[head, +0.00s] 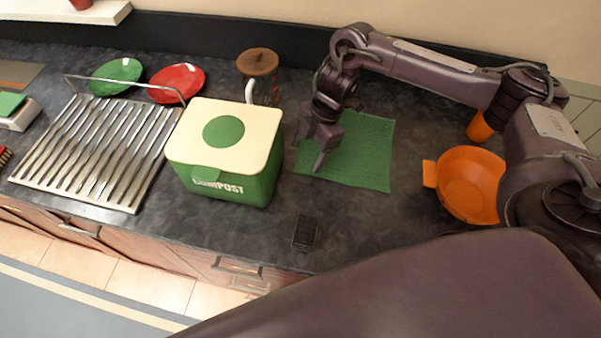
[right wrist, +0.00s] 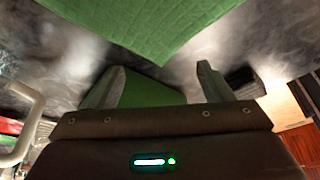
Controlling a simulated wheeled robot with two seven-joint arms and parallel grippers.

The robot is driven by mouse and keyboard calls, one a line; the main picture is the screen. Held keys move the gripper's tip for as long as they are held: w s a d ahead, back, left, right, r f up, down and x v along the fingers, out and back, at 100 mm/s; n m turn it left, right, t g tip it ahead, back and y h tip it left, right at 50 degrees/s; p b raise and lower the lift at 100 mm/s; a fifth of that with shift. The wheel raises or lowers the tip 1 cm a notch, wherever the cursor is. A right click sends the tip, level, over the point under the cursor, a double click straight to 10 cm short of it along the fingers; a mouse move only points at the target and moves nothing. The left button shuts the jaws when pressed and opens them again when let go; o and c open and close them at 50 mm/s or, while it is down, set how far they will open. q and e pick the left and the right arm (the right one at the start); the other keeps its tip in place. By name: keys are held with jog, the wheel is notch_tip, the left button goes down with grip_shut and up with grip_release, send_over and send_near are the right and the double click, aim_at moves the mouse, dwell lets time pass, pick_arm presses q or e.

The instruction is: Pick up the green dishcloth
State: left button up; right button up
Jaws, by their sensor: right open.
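The green dishcloth (head: 365,155) lies flat on the dark countertop, right of the compost bin. My right gripper (head: 312,148) is over the cloth's left edge, its fingers pointing down and toward the front. The right wrist view shows the cloth (right wrist: 140,25) beyond the open fingers of my right gripper (right wrist: 160,82), with nothing visibly held. The wrist and fingers hide part of the cloth's left side in the head view. I cannot tell whether the fingertips touch it. My left gripper is not in view.
The green-and-cream compost bin (head: 228,150) stands close left of the gripper. A jar with a wooden lid (head: 258,62) is behind. An orange bowl (head: 470,185) sits right. A metal dish rack (head: 95,150) is far left. A small black object (head: 305,232) lies near the front edge.

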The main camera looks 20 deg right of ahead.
aim_at(300, 170)
jog(key=shift+x, duration=0.95)
jog(key=shift+a+f+b, duration=0.15)
jog(key=shift+f+b, duration=0.2)
jog(key=shift+b, duration=0.05)
jog(key=shift+a+f, duration=0.1)
jog(key=shift+f, duration=0.15)
jog(key=shift+a+f, duration=0.1)
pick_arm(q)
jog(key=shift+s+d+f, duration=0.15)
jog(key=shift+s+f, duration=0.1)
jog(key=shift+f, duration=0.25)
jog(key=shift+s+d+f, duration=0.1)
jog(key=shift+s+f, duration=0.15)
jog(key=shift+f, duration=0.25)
pick_arm(e)
jog(key=shift+f+b, duration=0.3)
jog(key=c, duration=0.6)
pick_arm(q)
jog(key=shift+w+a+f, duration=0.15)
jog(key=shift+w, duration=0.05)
pick_arm(e)
grip_shut()
